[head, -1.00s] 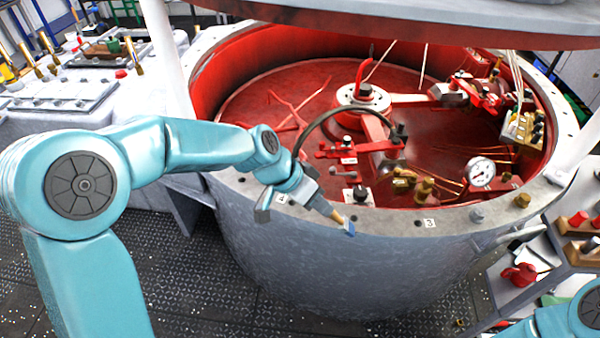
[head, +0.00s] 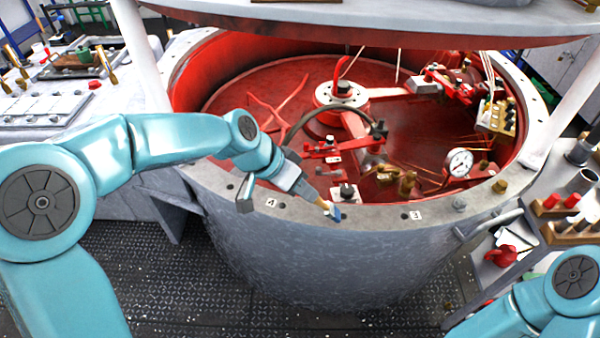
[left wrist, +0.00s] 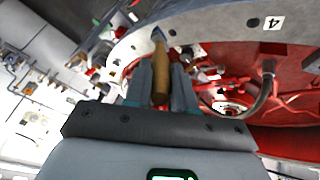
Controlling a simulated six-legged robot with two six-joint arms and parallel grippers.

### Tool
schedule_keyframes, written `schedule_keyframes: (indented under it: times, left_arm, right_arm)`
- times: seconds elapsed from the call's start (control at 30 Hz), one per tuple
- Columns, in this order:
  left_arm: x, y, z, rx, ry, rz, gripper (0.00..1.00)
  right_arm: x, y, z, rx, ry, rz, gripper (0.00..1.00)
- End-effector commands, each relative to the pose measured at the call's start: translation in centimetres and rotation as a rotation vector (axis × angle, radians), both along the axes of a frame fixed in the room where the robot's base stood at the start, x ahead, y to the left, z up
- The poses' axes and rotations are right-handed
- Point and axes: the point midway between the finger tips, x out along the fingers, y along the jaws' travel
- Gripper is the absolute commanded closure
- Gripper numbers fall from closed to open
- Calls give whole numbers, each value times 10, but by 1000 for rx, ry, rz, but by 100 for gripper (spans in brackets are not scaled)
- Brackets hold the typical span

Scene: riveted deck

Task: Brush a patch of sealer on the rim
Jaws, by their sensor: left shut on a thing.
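The vat rim (head: 375,217) is a grey ring with bolt holes and small number plates around a red interior. My left gripper (head: 310,193) is shut on the wooden handle of a brush (head: 325,205). The brush slants down to the right, its blue tip over the near rim between plates 4 and 3; whether it touches cannot be told. In the left wrist view, the brush (left wrist: 160,70) stands between the fingers with its tip at the rim (left wrist: 205,27). Whether the blue is bristle or sealer is unclear. My right gripper is out of view; part of that arm shows lower right.
Inside the vat are red fittings, a dark curved hose (head: 330,106), a pressure gauge (head: 459,162) and brass fittings. A pale lid overhangs the vat on posts. A shelf with a red can (head: 500,255) stands at right. The dark floor at lower left is clear.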

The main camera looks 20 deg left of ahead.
Motion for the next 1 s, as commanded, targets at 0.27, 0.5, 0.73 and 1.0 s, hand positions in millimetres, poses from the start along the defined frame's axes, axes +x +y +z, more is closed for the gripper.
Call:
schedule_keyframes:
  times: [0.27, 0.5, 0.73, 1.0]
  left_arm:
    - [0, 0, 27, 0, 0, 2, 100]
    - [1, -1, 30, 0, 0, 2, 100]
    - [0, -1, 29, 0, 0, 2, 100]
    - [0, -1, 29, -1, 0, 3, 100]
  right_arm:
    - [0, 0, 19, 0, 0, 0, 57]
    - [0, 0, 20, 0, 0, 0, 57]
    - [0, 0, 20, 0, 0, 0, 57]
    - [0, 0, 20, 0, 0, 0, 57]
